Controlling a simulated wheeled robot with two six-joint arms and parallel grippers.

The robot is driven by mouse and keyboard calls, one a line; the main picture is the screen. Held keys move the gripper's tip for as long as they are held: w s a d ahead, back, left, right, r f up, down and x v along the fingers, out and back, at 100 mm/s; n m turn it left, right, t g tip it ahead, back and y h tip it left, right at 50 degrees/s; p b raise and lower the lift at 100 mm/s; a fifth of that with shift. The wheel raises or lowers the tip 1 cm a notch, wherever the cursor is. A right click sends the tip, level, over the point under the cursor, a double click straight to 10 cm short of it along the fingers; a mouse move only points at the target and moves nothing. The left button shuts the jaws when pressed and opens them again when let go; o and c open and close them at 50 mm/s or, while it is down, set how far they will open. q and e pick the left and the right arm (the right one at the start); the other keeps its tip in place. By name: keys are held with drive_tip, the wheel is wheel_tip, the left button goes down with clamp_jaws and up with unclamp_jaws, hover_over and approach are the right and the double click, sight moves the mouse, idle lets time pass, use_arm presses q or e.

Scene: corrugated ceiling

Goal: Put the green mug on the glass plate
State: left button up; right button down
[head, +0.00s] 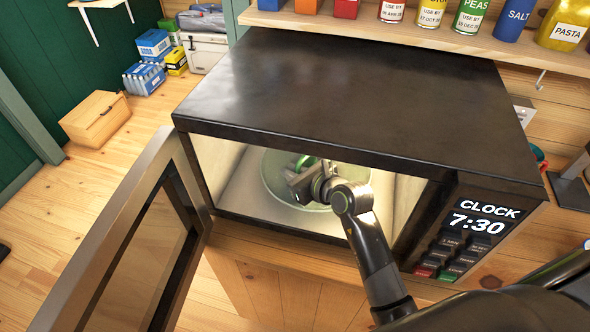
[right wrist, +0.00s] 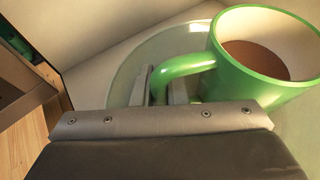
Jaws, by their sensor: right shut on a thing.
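The green mug (right wrist: 228,52) shows large in the right wrist view, upright or nearly so, with brown inside. My right gripper (right wrist: 165,85) is shut on its handle. In the head view the mug (head: 303,161) is mostly hidden behind my right gripper (head: 302,180), inside the open microwave. The round glass plate (head: 271,176) lies on the microwave floor, below the mug. It also shows in the right wrist view (right wrist: 125,62). I cannot tell whether the mug's base touches the plate. My left gripper is not in view.
The black microwave (head: 340,95) has its door (head: 125,245) swung open to the left. My right arm enters through the opening, between the door and the control panel (head: 465,240). A shelf (head: 400,32) with several containers hangs above and behind. A wooden box (head: 95,118) sits on the floor.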

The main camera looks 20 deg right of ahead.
drive_tip(key=shift+r, duration=0.1)
drive_tip(key=shift+w, duration=0.15)
drive_tip(key=shift+f, duration=0.2)
drive_tip(key=c, duration=1.5)
unclamp_jaws()
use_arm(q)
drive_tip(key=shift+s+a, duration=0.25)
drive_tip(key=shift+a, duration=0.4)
use_arm(e)
drive_tip(key=shift+o, duration=0.2)
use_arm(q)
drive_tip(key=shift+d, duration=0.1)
